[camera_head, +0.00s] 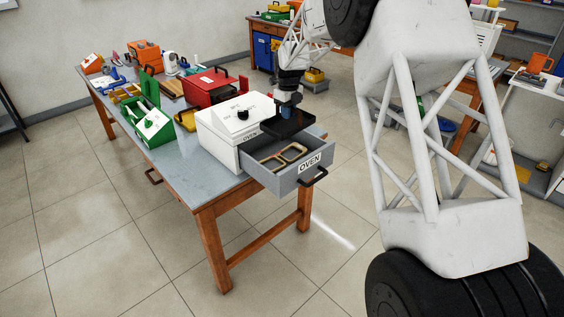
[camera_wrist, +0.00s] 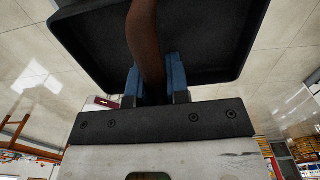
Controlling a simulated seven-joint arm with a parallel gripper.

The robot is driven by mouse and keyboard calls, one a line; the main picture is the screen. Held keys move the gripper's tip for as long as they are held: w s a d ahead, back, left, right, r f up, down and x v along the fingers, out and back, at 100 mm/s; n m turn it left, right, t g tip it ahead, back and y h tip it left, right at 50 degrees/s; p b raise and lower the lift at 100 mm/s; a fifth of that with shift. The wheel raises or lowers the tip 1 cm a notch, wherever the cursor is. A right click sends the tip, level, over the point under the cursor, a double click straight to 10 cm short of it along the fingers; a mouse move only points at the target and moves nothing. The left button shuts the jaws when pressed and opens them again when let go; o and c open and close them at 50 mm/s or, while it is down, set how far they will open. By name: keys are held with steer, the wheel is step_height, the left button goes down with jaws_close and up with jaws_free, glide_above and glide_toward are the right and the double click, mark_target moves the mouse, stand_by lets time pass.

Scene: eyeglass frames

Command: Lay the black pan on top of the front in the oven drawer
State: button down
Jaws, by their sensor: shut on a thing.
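My gripper (camera_head: 289,99) is shut on the black pan (camera_head: 291,122) and holds it above the back part of the open oven drawer. In the wrist view the pan (camera_wrist: 215,50) fills the top. Its brown handle (camera_wrist: 146,45) runs down between the two blue fingers of the gripper (camera_wrist: 152,85). The oven (camera_head: 231,120) is a white box at the table's near end. Its grey drawer (camera_head: 262,181), labelled OVEN, is pulled out. The tan eyeglass front (camera_head: 290,153) lies in the drawer. The pan hides the drawer's back corner; I cannot tell the gap below it.
The oven stands on a grey-topped table (camera_head: 180,158). A red box (camera_head: 212,86) is behind it, and a green box (camera_head: 153,127) is to its left. The drawer's black handle (camera_head: 316,177) sticks out past the table edge.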

mark_target(282, 126)
steer(key=shift+s+a+r, duration=0.1)
steer(key=shift+s+a, duration=0.1)
steer(key=shift+a, duration=0.4)
steer(key=shift+s+a+r, duration=0.1)
steer(key=shift+s+a, duration=0.05)
steer(key=shift+a, duration=0.45)
steer(key=shift+f, duration=0.2)
steer(key=shift+f, duration=2.35)
steer(key=shift+f, duration=2.55)
steer(key=shift+f, duration=0.55)
